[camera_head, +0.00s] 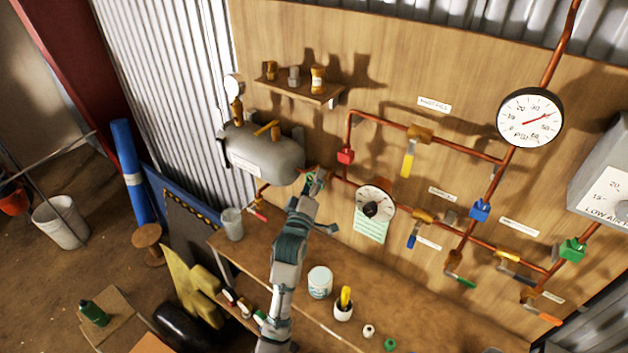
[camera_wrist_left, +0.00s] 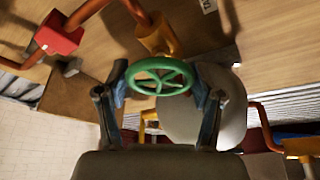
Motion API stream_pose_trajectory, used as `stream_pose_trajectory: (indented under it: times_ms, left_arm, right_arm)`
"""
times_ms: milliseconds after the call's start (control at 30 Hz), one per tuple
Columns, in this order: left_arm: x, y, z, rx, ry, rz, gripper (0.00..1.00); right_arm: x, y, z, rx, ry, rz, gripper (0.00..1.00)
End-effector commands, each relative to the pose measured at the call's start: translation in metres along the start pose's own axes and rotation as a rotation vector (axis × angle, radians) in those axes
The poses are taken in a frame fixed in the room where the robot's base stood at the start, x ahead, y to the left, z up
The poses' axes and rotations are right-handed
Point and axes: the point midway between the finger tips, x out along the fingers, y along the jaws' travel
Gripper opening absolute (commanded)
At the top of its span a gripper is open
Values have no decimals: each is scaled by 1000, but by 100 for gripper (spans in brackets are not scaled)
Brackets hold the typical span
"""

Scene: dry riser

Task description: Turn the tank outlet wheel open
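The tank outlet wheel (camera_wrist_left: 160,78) is a green spoked handwheel on a brass valve body (camera_wrist_left: 157,36), seen in the left wrist view. My left gripper (camera_wrist_left: 160,84) has one finger on each side of the wheel, with its blue pads against the rim. In the head view my left gripper (camera_head: 315,180) is at the right end of the grey tank (camera_head: 262,152) and hides most of the wheel. The tank also shows behind the wheel in the left wrist view (camera_wrist_left: 232,110). My right gripper is not in view.
Copper pipes with a red block (camera_head: 346,156) and a round dial (camera_head: 375,203) run to the right of my gripper on the wooden wall. A shelf (camera_head: 305,88) with small items is above. The bench (camera_head: 300,250) below holds a white tub (camera_head: 320,282) and a cup (camera_head: 232,224).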

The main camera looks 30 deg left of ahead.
Motion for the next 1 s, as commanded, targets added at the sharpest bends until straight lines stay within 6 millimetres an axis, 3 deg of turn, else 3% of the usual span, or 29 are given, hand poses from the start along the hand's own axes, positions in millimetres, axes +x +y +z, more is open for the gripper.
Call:
stream_pose_trajectory:
  times_ms: [33, 100, 533, 1000]
  left_arm:
    - [0, -3, 2, -1, -5, -6, 77]
    - [0, -3, 2, -1, -4, -5, 91]
    - [-8, -1, 1, -1, -2, -2, 91]
    - [-102, -3, 2, -2, -4, -5, 91]
  right_arm:
    - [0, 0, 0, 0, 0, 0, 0]
    - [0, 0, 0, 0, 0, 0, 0]
    - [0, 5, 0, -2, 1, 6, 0]
    - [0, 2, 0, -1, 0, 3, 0]
